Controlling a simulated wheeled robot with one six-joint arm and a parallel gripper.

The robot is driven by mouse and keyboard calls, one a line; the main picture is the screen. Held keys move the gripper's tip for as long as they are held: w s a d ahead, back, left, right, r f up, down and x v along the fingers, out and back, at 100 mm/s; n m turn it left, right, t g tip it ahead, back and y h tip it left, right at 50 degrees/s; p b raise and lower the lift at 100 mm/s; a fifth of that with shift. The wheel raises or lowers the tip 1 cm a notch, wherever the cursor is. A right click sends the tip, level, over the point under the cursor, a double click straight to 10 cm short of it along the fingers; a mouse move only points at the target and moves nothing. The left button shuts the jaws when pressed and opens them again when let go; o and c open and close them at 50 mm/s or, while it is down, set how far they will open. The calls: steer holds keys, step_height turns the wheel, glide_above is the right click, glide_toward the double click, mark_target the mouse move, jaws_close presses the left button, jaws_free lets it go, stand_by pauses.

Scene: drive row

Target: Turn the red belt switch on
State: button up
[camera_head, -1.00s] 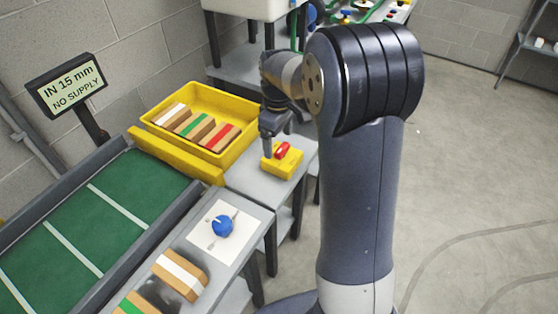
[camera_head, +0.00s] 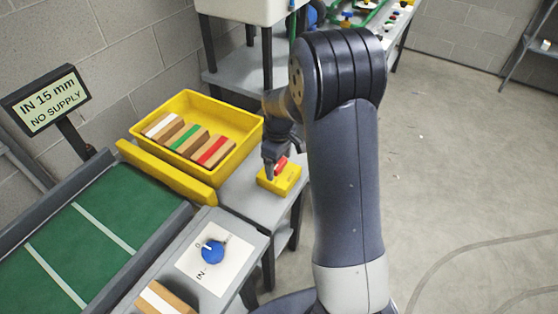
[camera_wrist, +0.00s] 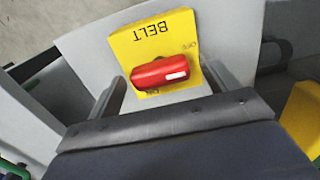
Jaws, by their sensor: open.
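The red belt switch (camera_wrist: 165,72) is a red handle with a white mark at one end, on a yellow box (camera_wrist: 150,37) lettered BELT. In the wrist view the handle lies nearly crosswise, with its white-marked end to the right. The words near it are small; OFF seems to stand at the upper right. In the head view the red handle (camera_head: 281,163) sits on the yellow box (camera_head: 287,180), partly hidden by my gripper (camera_head: 268,174). In the wrist view my gripper (camera_wrist: 160,92) is open, its fingers apart on either side below the handle, with nothing between them.
The yellow box stands on a grey table (camera_head: 239,190). A yellow crate (camera_head: 243,150) of striped blocks is to its left. A blue knob (camera_head: 212,251) on a white plate is nearer. A green conveyor (camera_head: 75,250) and a sign (camera_head: 45,100) reading "IN 15 mm NO SUPPLY" are at left.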

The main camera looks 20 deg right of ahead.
steer(key=shift+c, duration=0.3)
steer(key=c, duration=0.9)
steer(key=m, duration=0.4)
steer(key=shift+m, duration=0.4)
steer(key=m, duration=0.4)
steer(key=shift+m, duration=0.3)
steer(key=m, duration=0.4)
steer(key=shift+m, duration=2.2)
